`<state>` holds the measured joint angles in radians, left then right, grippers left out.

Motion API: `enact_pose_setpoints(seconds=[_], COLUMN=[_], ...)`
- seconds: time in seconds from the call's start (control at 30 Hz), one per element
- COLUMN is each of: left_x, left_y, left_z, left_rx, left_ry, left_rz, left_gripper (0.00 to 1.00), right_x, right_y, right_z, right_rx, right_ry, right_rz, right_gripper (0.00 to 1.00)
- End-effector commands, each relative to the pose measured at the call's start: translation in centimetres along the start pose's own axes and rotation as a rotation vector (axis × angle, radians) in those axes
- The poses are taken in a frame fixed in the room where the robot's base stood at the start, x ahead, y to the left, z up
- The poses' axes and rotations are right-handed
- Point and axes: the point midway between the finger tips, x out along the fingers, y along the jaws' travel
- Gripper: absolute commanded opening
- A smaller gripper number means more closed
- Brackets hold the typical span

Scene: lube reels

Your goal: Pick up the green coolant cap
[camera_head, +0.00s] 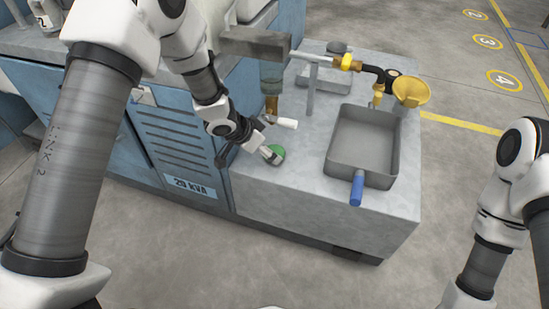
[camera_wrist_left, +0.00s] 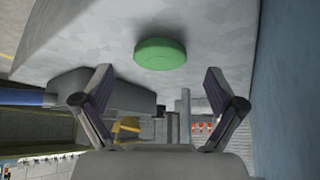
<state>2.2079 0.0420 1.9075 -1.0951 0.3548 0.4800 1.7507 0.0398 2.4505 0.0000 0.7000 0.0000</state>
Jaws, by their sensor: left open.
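The green coolant cap (camera_head: 276,153) lies on the grey top of the machine block, near its left side. In the left wrist view the cap (camera_wrist_left: 160,54) is a flat green disc just beyond the fingertips, centred between them. My left gripper (camera_head: 268,150) is right beside the cap in the head view and hides part of it. In the left wrist view its two fingers (camera_wrist_left: 158,82) are spread wide with nothing between them. My right arm shows at the right edge of the head view, but its gripper is out of frame.
A grey tray (camera_head: 343,166) with a blue handle (camera_head: 356,188) stands right of the cap. Behind are a yellow funnel (camera_head: 411,91) on a brass fitting and a grey stand (camera_head: 312,88). A white-handled valve (camera_head: 284,122) is close behind the cap. The block's front top is clear.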

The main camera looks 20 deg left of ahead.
Motion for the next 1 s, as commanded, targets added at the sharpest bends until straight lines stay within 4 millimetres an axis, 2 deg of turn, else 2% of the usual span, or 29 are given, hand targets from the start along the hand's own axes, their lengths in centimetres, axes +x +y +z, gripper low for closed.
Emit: enact_pose_setpoints(seconds=[0.03, 0.13, 0.4, 0.6, 1.0], left_x=[1.8, 3.2, 3.5, 3.5, 3.1], left_y=[0.0, 0.0, 0.0, 0.0, 0.0], left_z=[0.5, 0.4, 0.1, 0.2, -0.1], left_rx=[0.002, 0.002, -0.001, -0.001, -0.002], left_ry=[-0.001, -0.001, -0.001, -0.001, -0.002], left_rz=[0.0, 0.0, 0.001, 0.001, 0.001], left_gripper=[0.95, 0.95, 0.95, 0.27, 0.27], right_x=[1.6, 2.1, 2.0, 2.0, 1.5], right_y=[0.0, 0.0, 0.0, 0.0, 0.0], right_z=[0.0, 0.0, 0.0, 0.0, 0.0], right_rx=[0.0, 0.0, 0.0, 0.0, 0.0], right_ry=[0.0, -0.001, 0.0, 0.0, 0.0], right_rz=[0.0, 0.0, 0.0, 0.0, 0.0], right_gripper=[0.4, 0.4, 0.4, 0.4, 0.4])
